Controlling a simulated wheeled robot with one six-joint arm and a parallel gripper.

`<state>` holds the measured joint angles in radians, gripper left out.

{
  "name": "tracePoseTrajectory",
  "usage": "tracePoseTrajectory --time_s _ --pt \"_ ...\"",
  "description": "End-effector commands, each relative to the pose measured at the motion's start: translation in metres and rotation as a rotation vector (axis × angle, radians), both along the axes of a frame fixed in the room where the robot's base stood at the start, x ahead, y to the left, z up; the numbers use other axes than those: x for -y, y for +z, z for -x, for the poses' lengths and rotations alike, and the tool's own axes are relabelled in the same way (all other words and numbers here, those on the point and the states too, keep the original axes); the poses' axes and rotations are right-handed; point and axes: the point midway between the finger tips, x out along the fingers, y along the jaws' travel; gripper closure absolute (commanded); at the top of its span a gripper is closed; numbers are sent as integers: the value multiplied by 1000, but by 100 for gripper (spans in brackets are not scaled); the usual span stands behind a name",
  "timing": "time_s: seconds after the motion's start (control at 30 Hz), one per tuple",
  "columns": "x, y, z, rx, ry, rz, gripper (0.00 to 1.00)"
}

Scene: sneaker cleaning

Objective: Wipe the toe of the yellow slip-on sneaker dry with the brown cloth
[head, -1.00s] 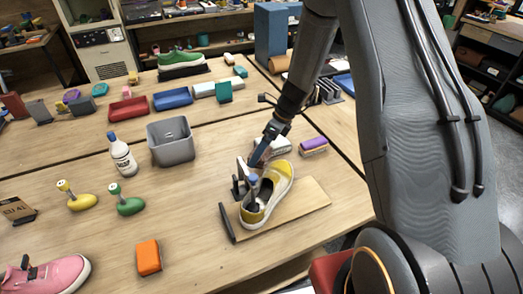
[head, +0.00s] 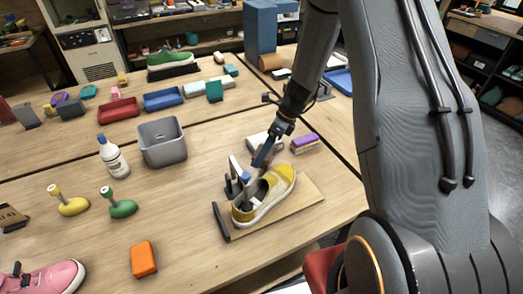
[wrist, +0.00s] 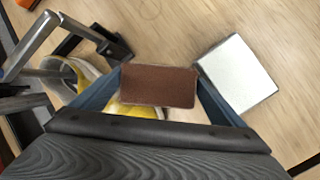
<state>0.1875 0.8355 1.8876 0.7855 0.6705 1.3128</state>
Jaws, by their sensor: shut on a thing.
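The yellow slip-on sneaker (head: 279,183) sits on a wooden board, its toe toward the upper right and its heel end beside a dark holder. In the wrist view, part of the yellow sneaker (wrist: 88,73) shows at the lower left, partly hidden by my gripper. My gripper (head: 262,158) is just behind the sneaker, close to its toe half. It is shut on the brown cloth (wrist: 158,85), a flat rectangular pad between the blue fingers. The cloth overlaps the yellow upper in the wrist view; I cannot tell whether they touch.
A white block (wrist: 236,74) lies close to my gripper, with a purple-topped brush (head: 305,143) to its right. The holder's upright posts (head: 236,170) stand beside the sneaker. A grey bin (head: 162,143), a white bottle (head: 113,157) and an orange block (head: 144,259) stand farther left.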

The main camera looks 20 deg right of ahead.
Motion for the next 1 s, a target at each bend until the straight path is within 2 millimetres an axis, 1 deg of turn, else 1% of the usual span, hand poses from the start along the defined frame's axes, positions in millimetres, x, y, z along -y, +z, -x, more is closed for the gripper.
tracePoseTrajectory --time_s 0.4,0.53,0.77,1.0 --pt "28 0 16 -3 -1 1 43" --pt "32 0 18 -1 0 2 43" --pt "26 1 14 -1 2 1 43" --pt "9 2 5 0 2 0 43"
